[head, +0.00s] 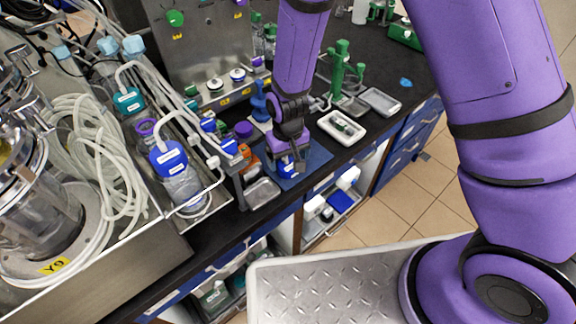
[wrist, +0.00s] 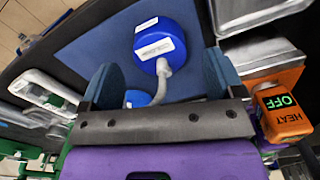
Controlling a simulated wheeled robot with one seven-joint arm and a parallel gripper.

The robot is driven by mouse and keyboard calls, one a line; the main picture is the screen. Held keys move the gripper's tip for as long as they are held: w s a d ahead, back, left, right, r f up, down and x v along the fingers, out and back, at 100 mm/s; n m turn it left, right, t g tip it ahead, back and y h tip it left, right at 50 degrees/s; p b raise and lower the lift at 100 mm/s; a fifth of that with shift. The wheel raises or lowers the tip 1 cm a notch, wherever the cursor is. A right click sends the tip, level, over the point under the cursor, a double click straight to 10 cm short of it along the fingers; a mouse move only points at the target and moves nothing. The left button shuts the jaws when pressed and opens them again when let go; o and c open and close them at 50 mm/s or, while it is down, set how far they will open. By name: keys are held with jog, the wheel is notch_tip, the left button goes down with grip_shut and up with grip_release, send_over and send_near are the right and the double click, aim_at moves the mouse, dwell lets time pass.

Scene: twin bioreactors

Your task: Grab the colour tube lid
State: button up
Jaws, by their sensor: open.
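A blue round lid (wrist: 161,36) with a white label lies on a blue mat (wrist: 95,42) in the wrist view. A short bent white tube (wrist: 163,82) comes from it toward my gripper. A smaller blue piece (wrist: 138,98) shows beside the tube, partly hidden by my gripper. My gripper (wrist: 162,70) is open, one finger on each side of the tube, and the lid shows at and beyond the fingertips. In the head view my gripper (head: 289,153) is just above the blue lid (head: 287,169), which it partly covers. I cannot tell whether the fingers touch anything.
An orange heater block marked HEAT OFF (wrist: 286,113) and metal trays (wrist: 255,12) stand close on the right in the wrist view. A white tray (head: 341,128) lies to the right in the head view. Bioreactor bottles and hoses (head: 100,165) crowd the left.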

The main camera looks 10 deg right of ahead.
aim_at(288, 164)
jog(key=shift+f, duration=1.7)
jog(key=shift+c, duration=0.4)
jog(key=c, duration=0.9)
jog(key=shift+r, duration=0.1)
